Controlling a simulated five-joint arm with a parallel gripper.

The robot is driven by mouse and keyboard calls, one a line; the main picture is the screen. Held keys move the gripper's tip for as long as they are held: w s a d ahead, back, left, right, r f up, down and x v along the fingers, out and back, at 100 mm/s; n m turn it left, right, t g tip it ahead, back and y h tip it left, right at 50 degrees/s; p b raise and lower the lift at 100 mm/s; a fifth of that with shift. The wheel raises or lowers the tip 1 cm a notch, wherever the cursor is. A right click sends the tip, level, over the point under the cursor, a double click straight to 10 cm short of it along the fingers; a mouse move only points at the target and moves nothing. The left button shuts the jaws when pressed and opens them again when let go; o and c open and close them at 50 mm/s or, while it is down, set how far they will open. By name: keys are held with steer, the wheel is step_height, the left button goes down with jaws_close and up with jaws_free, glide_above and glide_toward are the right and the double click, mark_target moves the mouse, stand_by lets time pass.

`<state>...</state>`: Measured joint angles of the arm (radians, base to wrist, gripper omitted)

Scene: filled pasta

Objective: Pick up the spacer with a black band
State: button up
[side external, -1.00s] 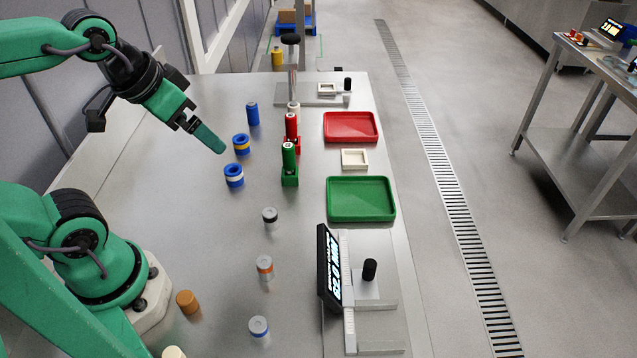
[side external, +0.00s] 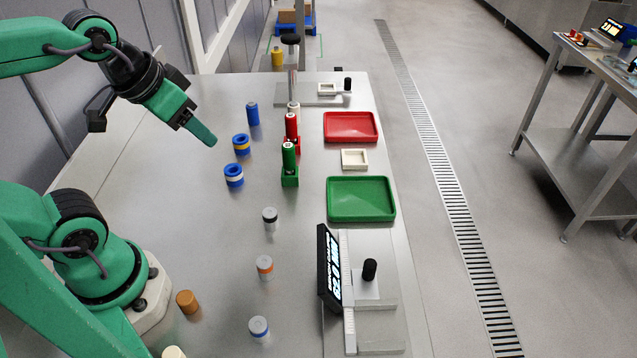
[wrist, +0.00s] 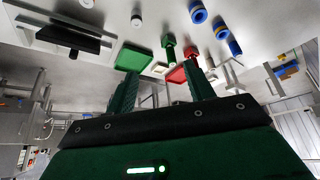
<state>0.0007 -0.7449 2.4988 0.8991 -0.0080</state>
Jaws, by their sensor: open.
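The spacer with a black band (side external: 270,219) is a short grey cylinder standing upright on the metal table, in the lower middle of the side view. A small pale cylinder near the top of the wrist view (wrist: 136,20) appears to be this spacer, but its band is too small to make out. My gripper (side external: 212,142) is above the table, up and left of the spacer and well apart from it. In the wrist view my gripper (wrist: 161,78) has two separated fingers with nothing between them.
Grey spacers with an orange band (side external: 265,267) and a blue band (side external: 259,328) stand nearer the camera. Green (side external: 333,211) and red (side external: 329,134) trays lie right, behind a black display (side external: 324,268).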

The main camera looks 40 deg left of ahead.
steer(key=w+d+f+n+g, duration=0.3)
steer(key=w+f+n, duration=0.3)
steer(key=f, duration=0.1)
steer(key=n+g, duration=0.2)
steer(key=n, duration=0.2)
glide_above(269, 212)
steer(key=f, duration=0.7)
steer(key=shift+a+f, duration=0.35)
steer(key=shift+w+d+f+n+g, duration=0.1)
steer(key=shift+d+f+n+g, duration=0.15)
steer(key=shift+f+n, duration=0.4)
steer(key=shift+f, duration=1.35)
steer(key=shift+f, duration=0.1)
steer(key=shift+d+f, duration=0.15)
steer(key=shift+f, duration=2.35)
